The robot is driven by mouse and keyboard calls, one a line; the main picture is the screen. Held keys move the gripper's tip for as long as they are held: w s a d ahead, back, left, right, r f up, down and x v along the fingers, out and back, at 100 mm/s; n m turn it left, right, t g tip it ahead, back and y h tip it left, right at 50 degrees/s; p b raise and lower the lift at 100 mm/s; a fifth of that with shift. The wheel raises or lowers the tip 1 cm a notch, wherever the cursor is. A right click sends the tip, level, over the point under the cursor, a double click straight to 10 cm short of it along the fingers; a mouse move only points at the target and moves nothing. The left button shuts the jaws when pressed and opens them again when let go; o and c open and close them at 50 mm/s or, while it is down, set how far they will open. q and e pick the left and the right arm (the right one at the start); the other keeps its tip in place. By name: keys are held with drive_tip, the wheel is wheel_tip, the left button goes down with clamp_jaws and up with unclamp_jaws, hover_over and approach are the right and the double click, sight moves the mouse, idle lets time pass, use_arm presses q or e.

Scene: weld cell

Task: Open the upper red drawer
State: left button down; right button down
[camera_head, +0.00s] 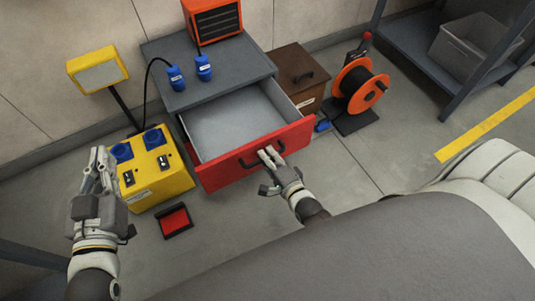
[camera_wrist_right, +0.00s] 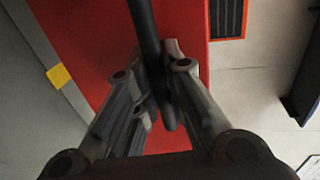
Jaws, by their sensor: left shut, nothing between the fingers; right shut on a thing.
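The upper red drawer (camera_head: 250,152) is pulled well out of the grey-topped cabinet (camera_head: 200,72), and its grey inside (camera_head: 235,120) looks empty. Its black handle (camera_head: 248,164) is on the red front. My right gripper (camera_head: 268,157) is at the front and is shut on the handle. In the right wrist view the dark handle bar (camera_wrist_right: 146,30) runs between the fingers, with the red front behind it. My left gripper (camera_head: 102,165) is shut and empty, raised at the left, apart from the drawer.
A yellow box (camera_head: 150,185) with blue sockets stands left of the drawer. A small red-lined tray (camera_head: 175,221) lies on the floor in front. A brown box (camera_head: 290,65) and an orange cable reel (camera_head: 357,88) stand to the right.

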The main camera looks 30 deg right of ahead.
drive_tip(key=c, duration=1.5)
unclamp_jaws()
drive_tip(key=v, duration=1.2)
